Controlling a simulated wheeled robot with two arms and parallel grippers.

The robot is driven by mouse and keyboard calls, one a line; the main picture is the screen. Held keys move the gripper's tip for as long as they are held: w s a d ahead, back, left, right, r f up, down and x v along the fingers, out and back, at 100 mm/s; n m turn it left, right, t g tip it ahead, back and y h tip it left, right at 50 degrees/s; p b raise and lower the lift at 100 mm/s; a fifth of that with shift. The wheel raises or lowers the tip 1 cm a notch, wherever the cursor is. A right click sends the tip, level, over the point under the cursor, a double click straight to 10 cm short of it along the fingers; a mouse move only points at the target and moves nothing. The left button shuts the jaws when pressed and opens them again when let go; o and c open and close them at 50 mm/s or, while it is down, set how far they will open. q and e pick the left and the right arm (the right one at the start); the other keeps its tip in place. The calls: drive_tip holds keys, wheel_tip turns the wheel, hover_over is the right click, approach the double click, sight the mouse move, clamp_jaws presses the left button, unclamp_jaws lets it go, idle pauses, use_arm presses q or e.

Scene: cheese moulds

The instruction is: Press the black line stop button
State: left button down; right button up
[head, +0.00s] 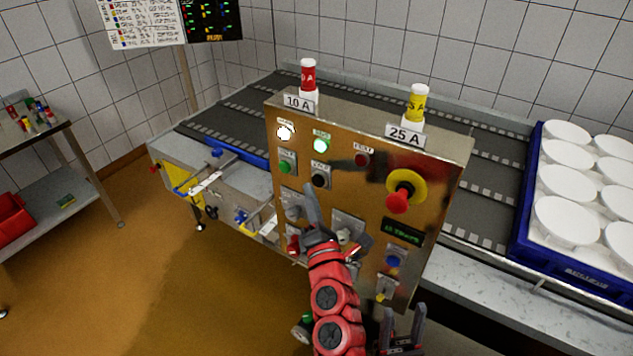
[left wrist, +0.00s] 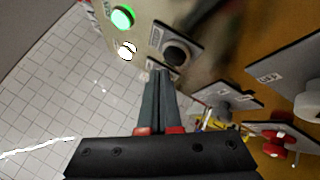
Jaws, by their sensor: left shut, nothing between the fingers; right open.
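The black line stop button (head: 320,180) sits on the metal control panel (head: 346,168), right of a green button (head: 285,166). In the left wrist view the black button (left wrist: 177,53) is just up and right of my fingertips. My left gripper (head: 310,190) is shut and empty, its fingertips close to the lower left of the black button. It also shows in the left wrist view (left wrist: 159,74). I cannot tell whether the tips touch the panel. My right gripper (head: 403,318) is open and empty, low in front of the panel.
A red mushroom button on a yellow collar (head: 406,190), knobs and a blue button (head: 394,258) share the panel. A lit green lamp (head: 321,145) is above the black button. A conveyor (head: 478,168) runs behind; a blue crate (head: 519,215) of white moulds is right.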

use_arm(q)
drive_tip(key=shift+w, duration=0.1)
idle(0.7)
drive_tip(key=shift+w+d+b, duration=0.25)
drive_tip(key=shift+b, duration=0.05)
drive_tip(key=shift+w+d+b, duration=0.3)
drive_tip(key=shift+w, duration=0.05)
idle(0.8)
idle(0.3)
drive_tip(key=shift+s+a, duration=0.55)
drive_tip(key=shift+s, duration=0.2)
drive_tip(key=shift+p, duration=0.3)
drive_tip(key=s+a, duration=0.1)
drive_tip(key=s, duration=0.1)
drive_tip(key=s+a+p, duration=0.1)
drive_tip(key=s+a, duration=0.1)
